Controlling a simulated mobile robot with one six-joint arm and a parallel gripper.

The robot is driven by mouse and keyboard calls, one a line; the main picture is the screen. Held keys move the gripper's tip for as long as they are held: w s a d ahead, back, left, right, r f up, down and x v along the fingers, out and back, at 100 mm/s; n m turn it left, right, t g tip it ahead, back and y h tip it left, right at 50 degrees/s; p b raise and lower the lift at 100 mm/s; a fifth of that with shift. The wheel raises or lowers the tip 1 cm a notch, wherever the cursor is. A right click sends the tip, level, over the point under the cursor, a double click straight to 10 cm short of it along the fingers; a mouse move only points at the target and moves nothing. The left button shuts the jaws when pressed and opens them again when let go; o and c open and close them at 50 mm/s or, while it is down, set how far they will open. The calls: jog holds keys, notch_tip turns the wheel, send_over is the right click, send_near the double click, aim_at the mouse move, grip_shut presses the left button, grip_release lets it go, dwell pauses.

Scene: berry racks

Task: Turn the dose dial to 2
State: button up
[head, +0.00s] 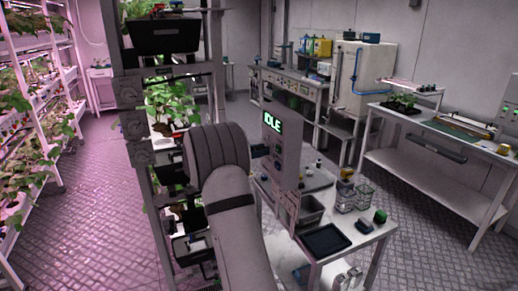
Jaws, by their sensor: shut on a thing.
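A grey upright control panel (287,170) stands at the middle of the head view. Its lit green display (272,122) reads IDLE. Below the display are small dark fittings, too small to read, and I cannot make out the dose dial or its number. A dark end part of my gripper (260,151) shows between the arm and the panel face, below the display. It is shut at the panel, at the dial's likely place; its fingertips are not clear.
A white bench (362,249) right of the panel holds a dark tray (326,240), wire baskets (347,197) and a green-topped item (380,216). A dark rack with plants (170,103) stands close on the left.

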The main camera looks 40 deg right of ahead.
jog(key=o, duration=1)
jog(key=shift+c, duration=0.2)
jog(key=b+v, duration=0.2)
jog(key=v, duration=0.5)
jog(key=shift+a, duration=0.4)
